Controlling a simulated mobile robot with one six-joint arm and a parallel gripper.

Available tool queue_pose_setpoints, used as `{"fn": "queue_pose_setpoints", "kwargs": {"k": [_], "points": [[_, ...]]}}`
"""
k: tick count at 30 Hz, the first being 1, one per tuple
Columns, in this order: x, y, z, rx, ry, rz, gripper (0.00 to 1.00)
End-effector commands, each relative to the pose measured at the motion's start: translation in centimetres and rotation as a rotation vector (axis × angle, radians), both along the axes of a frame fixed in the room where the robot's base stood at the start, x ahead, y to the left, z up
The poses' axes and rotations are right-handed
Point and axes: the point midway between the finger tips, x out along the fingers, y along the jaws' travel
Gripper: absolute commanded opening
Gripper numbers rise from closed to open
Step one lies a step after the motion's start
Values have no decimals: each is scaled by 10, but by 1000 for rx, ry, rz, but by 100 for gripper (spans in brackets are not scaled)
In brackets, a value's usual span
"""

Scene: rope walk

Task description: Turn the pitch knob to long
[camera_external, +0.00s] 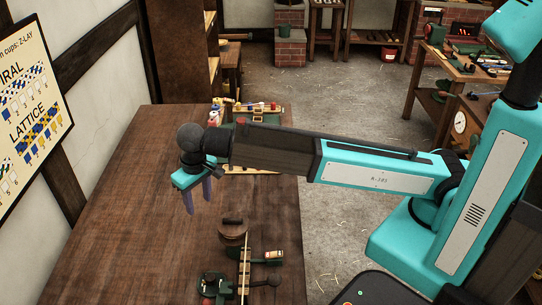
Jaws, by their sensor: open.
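My gripper (197,196) hangs at the end of the teal and black arm, fingers pointing down over the brown wooden bench (130,215). Its two purple-grey fingers are apart with nothing between them. A round wooden piece with a dark bar across its top (232,230) stands on the bench, nearer the camera and to the right of the gripper. It may be the pitch knob, but I see no label and cannot read a setting. The gripper is apart from it.
A dark green device (215,285) and an upright wooden bar (245,270) stand at the bench's near end. Racks with coloured pieces (255,108) stand at the far end, partly behind my arm. A poster (30,110) hangs on the left wall. The bench's left side is clear.

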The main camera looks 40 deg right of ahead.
Motion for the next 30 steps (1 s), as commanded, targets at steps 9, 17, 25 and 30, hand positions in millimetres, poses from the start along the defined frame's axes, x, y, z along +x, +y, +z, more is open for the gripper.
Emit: {"fn": "queue_pose_setpoints", "kwargs": {"k": [9,17,25,30], "points": [[-107,72,-7,11,100,46,45],[-139,89,-8,9,133,55,45],[-139,89,-8,9,133,55,45],[-139,89,-10,8,133,55,45]]}}
